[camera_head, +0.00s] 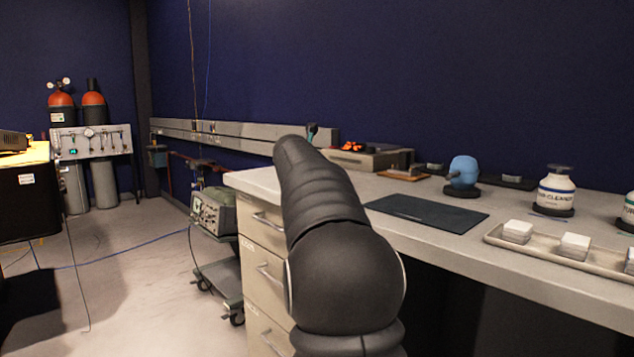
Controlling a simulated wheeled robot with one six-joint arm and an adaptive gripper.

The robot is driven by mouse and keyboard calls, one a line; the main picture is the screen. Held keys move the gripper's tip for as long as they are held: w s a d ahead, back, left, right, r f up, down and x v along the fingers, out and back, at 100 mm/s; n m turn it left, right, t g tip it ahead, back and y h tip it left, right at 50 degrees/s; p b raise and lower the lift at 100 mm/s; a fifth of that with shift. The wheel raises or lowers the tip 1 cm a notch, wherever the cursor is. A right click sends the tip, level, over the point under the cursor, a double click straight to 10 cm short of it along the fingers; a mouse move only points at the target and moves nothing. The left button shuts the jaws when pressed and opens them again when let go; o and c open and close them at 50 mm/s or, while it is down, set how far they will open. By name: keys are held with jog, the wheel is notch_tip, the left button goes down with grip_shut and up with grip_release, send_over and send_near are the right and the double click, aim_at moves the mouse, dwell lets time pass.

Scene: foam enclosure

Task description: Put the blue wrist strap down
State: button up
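My dark arm (335,230) rises through the middle of the view, in front of the drawers and the bench's left end. My gripper is not in view, so I cannot see what it holds. I cannot make out a blue wrist strap for certain. A rounded blue thing (463,172) sits on a dark round base on the bench, right of my arm; I cannot tell what it is. A dark flat mat (427,213) lies on the bench in front of it and looks bare.
The grey bench (540,270) runs along the wall. A tray (570,256) of small white blocks and a white bottle (555,192) stand at right. A wheeled cart (222,262) with an instrument stands left of the drawers. A thin blue cord (130,257) crosses the open floor.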

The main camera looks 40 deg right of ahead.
jog(key=shift+f, duration=0.4)
jog(key=o, duration=0.9)
jog(key=shift+o, duration=0.2)
jog(key=shift+r, duration=0.1)
